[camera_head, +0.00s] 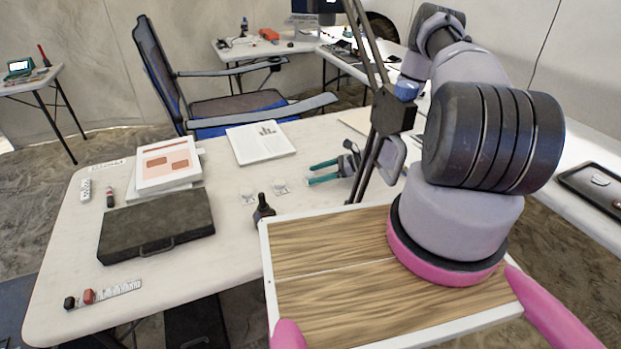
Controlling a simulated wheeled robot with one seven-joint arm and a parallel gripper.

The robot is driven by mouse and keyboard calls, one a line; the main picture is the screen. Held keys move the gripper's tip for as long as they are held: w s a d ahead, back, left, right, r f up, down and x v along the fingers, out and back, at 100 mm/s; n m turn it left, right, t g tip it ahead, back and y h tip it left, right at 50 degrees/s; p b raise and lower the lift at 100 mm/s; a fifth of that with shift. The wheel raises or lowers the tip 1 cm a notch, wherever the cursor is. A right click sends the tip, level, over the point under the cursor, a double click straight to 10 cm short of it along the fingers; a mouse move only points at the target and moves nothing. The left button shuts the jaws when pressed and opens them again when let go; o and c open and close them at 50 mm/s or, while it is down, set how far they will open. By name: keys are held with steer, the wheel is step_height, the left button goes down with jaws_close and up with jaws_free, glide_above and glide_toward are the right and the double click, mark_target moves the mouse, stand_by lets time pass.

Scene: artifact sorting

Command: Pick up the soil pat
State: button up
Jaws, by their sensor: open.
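I cannot make out a soil pat for certain. Two small pale items, one on the left (248,197) and one on the right (280,187), lie on the white table, too small to identify. My gripper (309,174) seems to be the dark hand with two teal fingers, low over or at the table, to the right of these items. Its fingers point left and stand apart, with nothing visible between them. A thin dark lamp arm passes in front and partly hides my wrist. I cannot tell the gripper's exact height above the table.
A dark case (157,228), stacked white boxes (168,165) and a small dark bottle (263,208) stand on the table (215,263). A white printed sheet (260,143) lies behind. The dark lamp arm (393,112) rises close to my arm. A chair (235,105) stands behind the table.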

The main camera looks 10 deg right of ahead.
jaws_close()
